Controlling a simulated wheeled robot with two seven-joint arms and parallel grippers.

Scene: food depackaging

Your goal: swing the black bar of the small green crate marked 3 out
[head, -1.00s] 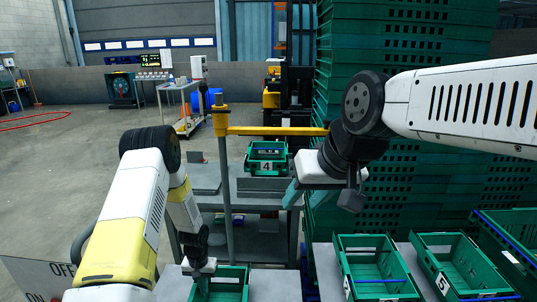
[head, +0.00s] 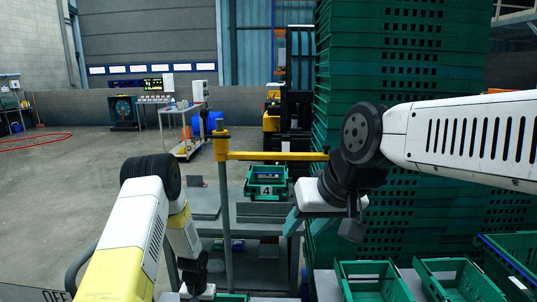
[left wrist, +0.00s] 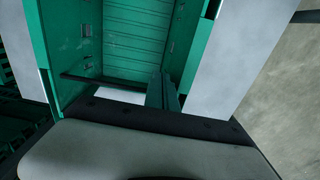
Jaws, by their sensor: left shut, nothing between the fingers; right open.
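A small green crate (head: 232,297) shows only its rim at the bottom edge of the head view, below my left arm. No number can be read on it. In the left wrist view I look into a green crate (left wrist: 135,38). A thin black bar (left wrist: 100,80) runs across its near end. My left gripper (left wrist: 163,92) is shut with nothing in it, its fingers at the right end of the bar. I cannot tell whether they touch it. In the head view its fingertips are cut off. My right gripper (head: 303,212) is open and empty, held high right of the centre.
A green crate marked 4 (head: 266,190) sits on a grey stand behind a post with a yellow arm (head: 275,156). More green crates (head: 372,283) stand at the lower right. A tall stack of green crates (head: 415,60) rises behind my right arm.

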